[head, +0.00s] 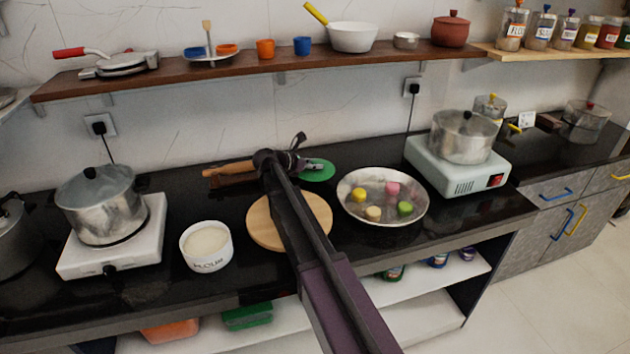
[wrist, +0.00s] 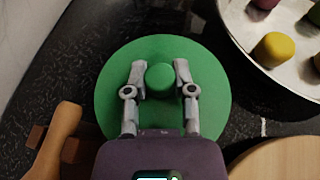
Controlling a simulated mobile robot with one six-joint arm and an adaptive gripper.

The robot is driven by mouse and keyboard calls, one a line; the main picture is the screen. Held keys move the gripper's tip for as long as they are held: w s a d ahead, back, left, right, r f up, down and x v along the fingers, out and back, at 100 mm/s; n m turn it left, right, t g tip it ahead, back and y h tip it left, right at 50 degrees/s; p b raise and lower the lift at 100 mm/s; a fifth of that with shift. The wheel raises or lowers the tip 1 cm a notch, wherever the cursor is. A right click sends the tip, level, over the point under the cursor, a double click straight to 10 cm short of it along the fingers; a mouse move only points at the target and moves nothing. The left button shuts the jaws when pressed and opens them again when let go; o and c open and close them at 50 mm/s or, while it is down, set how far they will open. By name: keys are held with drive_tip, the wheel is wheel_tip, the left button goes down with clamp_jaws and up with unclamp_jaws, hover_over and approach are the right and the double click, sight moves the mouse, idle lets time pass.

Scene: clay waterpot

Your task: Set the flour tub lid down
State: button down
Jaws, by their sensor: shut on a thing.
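The flour tub lid is a flat green disc with a round green knob; it shows in the wrist view (wrist: 112,88) and in the head view (head: 320,171). My gripper (wrist: 160,75) has its two fingers on either side of the knob and is shut on it. In the head view my gripper (head: 305,163) is at the back of the black counter, partly hidden by my arm. The lid is over the counter near the wall; I cannot tell whether it touches the surface. The white flour tub (head: 206,246) stands uncovered at the front left, with pale flour inside.
A round wooden board (head: 262,225) lies under my arm's path. A steel pan (head: 383,212) with several coloured pieces is right of the lid. A wooden-handled tool (head: 230,170) lies to the left. A pot on a white cooker (head: 142,232) stands far left.

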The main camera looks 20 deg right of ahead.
sight(314, 174)
drive_tip(key=shift+f, duration=0.25)
drive_tip(key=shift+f+b, duration=1.85)
drive_tip(key=shift+b, duration=0.05)
drive_tip(key=shift+f, duration=0.1)
drive_tip(key=shift+c, duration=2.2)
unclamp_jaws()
drive_tip(key=shift+a+r, duration=0.2)
drive_tip(key=shift+r, duration=0.1)
drive_tip(key=p+v, duration=0.4)
drive_tip(key=v, duration=0.7)
drive_tip(key=shift+s+a+r+p, duration=0.1)
drive_tip(key=shift+a+p, duration=0.1)
drive_tip(key=shift+p, duration=0.1)
